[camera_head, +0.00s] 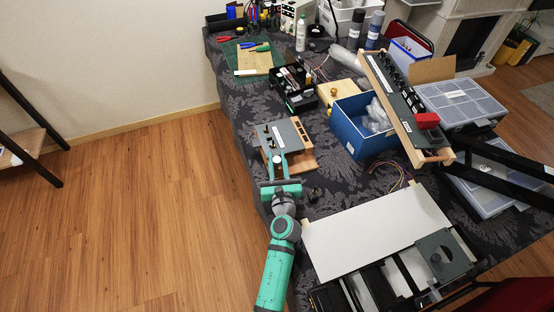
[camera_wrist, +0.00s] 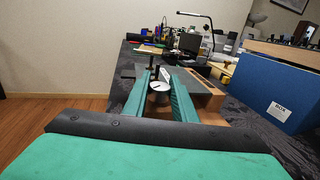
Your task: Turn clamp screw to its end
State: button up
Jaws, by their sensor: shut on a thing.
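The clamp screw is a grey round knob with a pale, marked top (camera_wrist: 158,88). It stands on a small wooden unit with a grey top plate (camera_head: 285,134) at the table's left edge; the unit also shows in the wrist view (camera_wrist: 196,84). My gripper (camera_head: 276,158) reaches over the unit's near side. Its two green fingers (camera_wrist: 159,94) lie on either side of the knob and are shut on it. The knob's lower part and thread are hidden.
A blue box (camera_head: 352,136) stands to the right, with a long switch panel (camera_head: 396,98) resting over it. A large white panel (camera_head: 372,228) lies nearer, right of my arm. Black bins (camera_head: 294,88) and a green cutting mat (camera_head: 240,60) are behind. The floor at left is clear.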

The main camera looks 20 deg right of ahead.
jog(key=shift+d+n+y, duration=0.1)
jog(key=shift+n+y, duration=0.2)
jog(key=shift+y, duration=0.1)
dwell(0.4)
jog(key=o, duration=1)
jog(key=shift+o, duration=0.2)
jog(key=shift+s, duration=0.15)
jog(key=s, duration=0.3)
jog(key=s+a, duration=0.1)
jog(key=s, duration=0.6)
jog(key=shift+s+a, duration=0.25)
jog(key=shift+s, duration=0.05)
